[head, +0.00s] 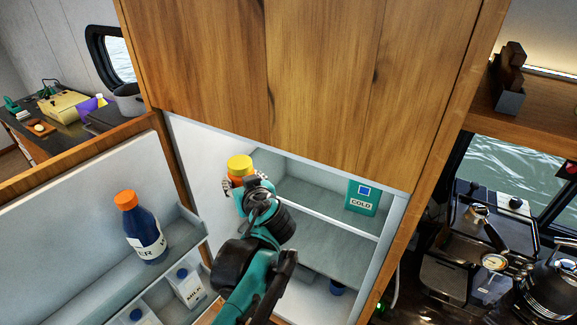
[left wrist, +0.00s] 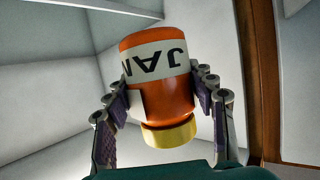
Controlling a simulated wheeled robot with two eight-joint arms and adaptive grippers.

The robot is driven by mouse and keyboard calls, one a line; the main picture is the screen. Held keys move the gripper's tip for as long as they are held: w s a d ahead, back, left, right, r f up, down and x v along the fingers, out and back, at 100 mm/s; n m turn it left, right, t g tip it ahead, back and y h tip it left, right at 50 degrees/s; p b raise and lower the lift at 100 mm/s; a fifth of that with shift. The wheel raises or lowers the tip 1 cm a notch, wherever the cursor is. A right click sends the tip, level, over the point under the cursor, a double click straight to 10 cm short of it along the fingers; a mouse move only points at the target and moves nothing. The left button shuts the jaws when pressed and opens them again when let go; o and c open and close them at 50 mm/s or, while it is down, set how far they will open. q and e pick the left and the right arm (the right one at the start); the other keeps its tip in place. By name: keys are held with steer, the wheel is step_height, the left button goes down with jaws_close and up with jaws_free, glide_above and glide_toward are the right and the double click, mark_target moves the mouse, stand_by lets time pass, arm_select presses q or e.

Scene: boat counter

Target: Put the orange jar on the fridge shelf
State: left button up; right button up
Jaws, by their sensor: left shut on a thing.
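The orange jar (head: 240,165) has a yellow lid and a white label reading "JA…" in the left wrist view (left wrist: 152,95). My left gripper (head: 240,182) is shut on it, with a finger on each side of the jar. In the head view the jar is inside the open fridge, at the left end near the inner wall. I cannot tell whether the jar touches a shelf. My right gripper is not in view.
A teal "COLD" box (head: 362,197) stands at the shelf's back right. A dark blue item (head: 337,288) is lower down. The open door (head: 60,235) holds a blue bottle (head: 146,228) and a milk carton (head: 188,287). The upper shelf's middle is clear.

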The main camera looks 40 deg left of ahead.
arm_select(q)
steer(key=w+f, duration=0.1)
steer(key=w, duration=0.4)
steer(key=w+a+f, duration=0.1)
steer(key=w, duration=0.5)
steer(key=w+a, duration=0.1)
steer(key=w, duration=0.4)
steer(key=shift+w+f, duration=0.3)
steer(key=shift+f, duration=0.1)
steer(key=shift+s+f, duration=0.1)
steer(key=shift+f, duration=0.5)
step_height(320, 180, down, 2)
steer(key=shift+d+f, duration=0.1)
steer(key=shift+f, duration=0.15)
steer(key=shift+w+f+p, duration=0.3)
steer(key=shift+f, duration=0.05)
steer(key=shift+s, duration=0.1)
steer(key=shift+f+b, duration=0.2)
steer(key=shift+b, duration=0.1)
steer(key=o, duration=1.7)
